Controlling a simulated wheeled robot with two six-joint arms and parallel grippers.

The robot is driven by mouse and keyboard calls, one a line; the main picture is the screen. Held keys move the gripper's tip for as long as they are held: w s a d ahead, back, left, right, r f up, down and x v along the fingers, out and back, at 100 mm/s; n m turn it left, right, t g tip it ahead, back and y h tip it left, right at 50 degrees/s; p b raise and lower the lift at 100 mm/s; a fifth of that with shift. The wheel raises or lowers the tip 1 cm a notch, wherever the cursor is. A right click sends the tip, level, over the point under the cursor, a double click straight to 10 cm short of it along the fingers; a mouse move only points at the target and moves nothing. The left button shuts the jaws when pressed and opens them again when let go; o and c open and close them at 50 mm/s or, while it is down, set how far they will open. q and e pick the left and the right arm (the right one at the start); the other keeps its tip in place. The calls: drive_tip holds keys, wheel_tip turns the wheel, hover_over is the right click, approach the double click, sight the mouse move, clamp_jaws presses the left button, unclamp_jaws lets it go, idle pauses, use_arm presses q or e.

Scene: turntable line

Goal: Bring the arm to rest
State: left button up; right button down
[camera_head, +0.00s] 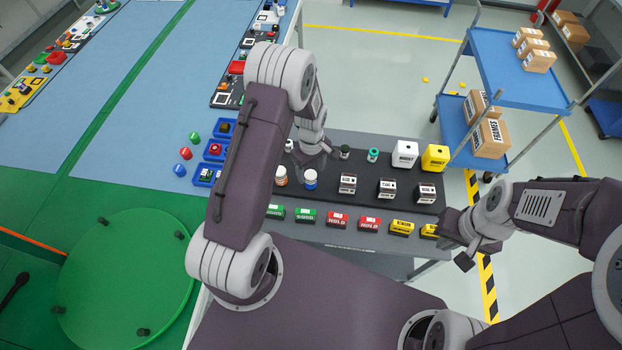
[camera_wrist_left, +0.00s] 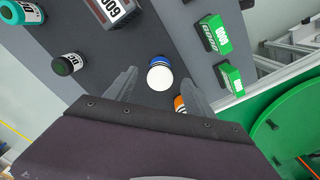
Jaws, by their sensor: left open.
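My left gripper (camera_head: 308,165) is over the dark mat (camera_head: 345,199) on the grey table. Its fingers are apart and empty in the left wrist view (camera_wrist_left: 158,92). A bottle with a white cap and blue band (camera_wrist_left: 160,76) shows beyond and between the fingertips there; it stands on the mat in the head view (camera_head: 310,180). A bottle with an orange band (camera_head: 281,176) stands beside it, partly hidden by a finger in the left wrist view (camera_wrist_left: 180,104). My right gripper (camera_head: 458,250) hangs past the table's right end; its jaw gap is unclear.
Labelled blocks in green (camera_head: 306,215), red (camera_head: 338,220) and yellow (camera_head: 401,228) line the near table edge. White (camera_head: 404,154) and yellow (camera_head: 435,158) containers stand at the mat's far right. A blue cart (camera_head: 515,80) is beyond. A green turntable (camera_head: 120,280) is at left.

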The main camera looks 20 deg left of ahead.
use_arm(q)
wheel_tip(320, 180, up, 3)
drive_tip(key=shift+r, duration=0.15)
drive_tip(key=w+r+b, duration=0.1)
drive_tip(key=w+t+b, duration=0.1)
drive_tip(key=b, duration=0.1)
drive_tip(key=shift+d+r, duration=0.35)
drive_tip(key=s+d+r+m+b, duration=0.2)
drive_tip(key=s+m+b, duration=0.2)
drive_tip(key=s+m, duration=0.7)
drive_tip(key=s, duration=0.5)
drive_tip(key=shift+s+d+m, duration=0.15)
drive_tip(key=shift+s+m, duration=0.05)
drive_tip(key=shift+m, duration=0.2)
